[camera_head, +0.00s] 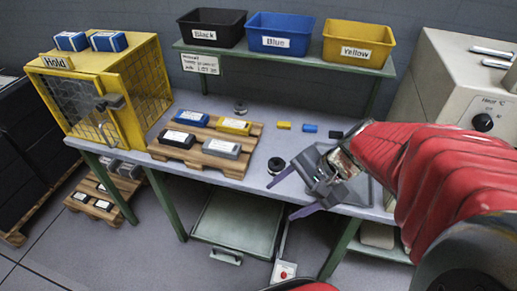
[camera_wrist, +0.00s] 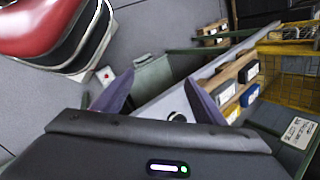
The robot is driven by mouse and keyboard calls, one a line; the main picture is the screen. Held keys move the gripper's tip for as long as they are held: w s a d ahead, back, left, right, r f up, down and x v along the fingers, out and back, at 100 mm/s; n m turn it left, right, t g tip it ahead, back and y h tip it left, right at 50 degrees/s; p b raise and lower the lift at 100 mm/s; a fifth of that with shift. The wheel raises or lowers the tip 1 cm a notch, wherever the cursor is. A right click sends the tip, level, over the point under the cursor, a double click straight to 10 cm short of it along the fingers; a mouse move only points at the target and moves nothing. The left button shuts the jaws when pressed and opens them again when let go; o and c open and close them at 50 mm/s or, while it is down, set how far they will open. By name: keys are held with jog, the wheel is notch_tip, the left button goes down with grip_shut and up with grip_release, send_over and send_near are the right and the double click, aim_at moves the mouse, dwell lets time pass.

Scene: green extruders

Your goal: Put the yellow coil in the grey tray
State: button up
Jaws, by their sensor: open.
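No clearly coil-shaped yellow thing shows. The yellow things on the bench are a small yellow piece (camera_head: 283,125) at the back and a labelled yellow block (camera_head: 233,126) on a wooden pallet.
A black round part (camera_head: 276,165) sits left of my gripper. The pallet (camera_head: 230,168) also holds blue, black and grey blocks. A yellow cage (camera_head: 126,104) stands left, a beige machine (camera_head: 440,80) right. Black, blue and yellow bins (camera_head: 358,43) are on the shelf.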

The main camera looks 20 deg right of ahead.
jog(key=s+a+r+n+t+h, duration=0.2)
jog(key=s+a+r+n+h, duration=0.1)
jog(key=r+n, duration=0.7)
jog(key=a+n+h, duration=0.1)
jog(key=n+h, duration=0.1)
jog(key=shift+a+n, duration=0.25)
jog(key=shift+n, duration=0.05)
jog(key=shift+s, duration=0.15)
